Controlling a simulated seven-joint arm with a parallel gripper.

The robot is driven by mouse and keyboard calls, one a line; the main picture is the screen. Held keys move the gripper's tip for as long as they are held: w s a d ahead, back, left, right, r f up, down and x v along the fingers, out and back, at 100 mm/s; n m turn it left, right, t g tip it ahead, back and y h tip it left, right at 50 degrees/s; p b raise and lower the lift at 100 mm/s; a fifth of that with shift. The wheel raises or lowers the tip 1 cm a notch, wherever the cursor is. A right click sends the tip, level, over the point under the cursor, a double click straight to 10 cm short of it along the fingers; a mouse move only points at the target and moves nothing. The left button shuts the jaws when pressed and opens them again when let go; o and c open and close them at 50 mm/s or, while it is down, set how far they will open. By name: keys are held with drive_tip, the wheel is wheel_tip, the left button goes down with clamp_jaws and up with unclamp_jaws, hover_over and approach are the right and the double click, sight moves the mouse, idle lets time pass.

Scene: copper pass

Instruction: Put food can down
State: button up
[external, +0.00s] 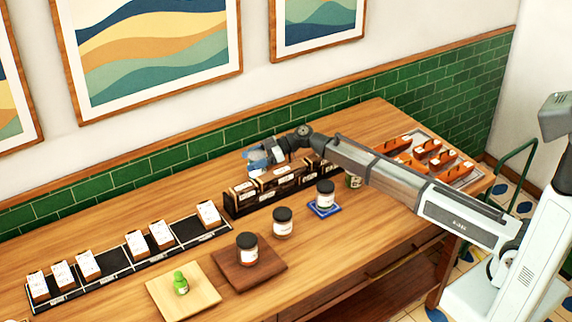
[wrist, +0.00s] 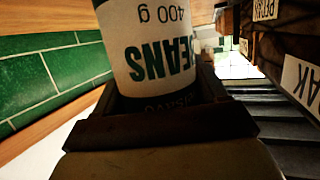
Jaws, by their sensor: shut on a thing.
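The food can (wrist: 150,45) fills the upper middle of the wrist view. It has a white label reading "BEANS" and "400 g", upside down in that view, and a dark green band. My gripper (wrist: 165,105) is shut on it. In the external view my gripper (external: 258,158) is at the end of the stretched arm, behind the row of dark boxes, near the green tiled wall. A pale blue and white shape shows there, but I cannot tell can from fingers. The can's lower end is hidden by the gripper.
Dark labelled boxes (external: 275,186) stand just in front of my gripper. Black-lidded jars (external: 282,222) stand nearer, one on a blue mat (external: 322,211). A partly hidden can (external: 353,182) is under my arm. A tray (external: 470,178) of orange-brown items lies at right.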

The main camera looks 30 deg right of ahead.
drive_tip(key=o, duration=1.4)
drive_tip(key=shift+f, duration=0.1)
drive_tip(key=shift+r, duration=0.2)
drive_tip(key=d+r, duration=0.1)
drive_tip(key=r, duration=0.1)
drive_tip(key=s+d+r, duration=0.1)
drive_tip(key=d+r, duration=0.2)
drive_tip(key=r, duration=0.1)
drive_tip(key=shift+s+d+r, duration=0.2)
drive_tip(key=shift+d+r, duration=0.1)
drive_tip(key=shift+r, duration=0.9)
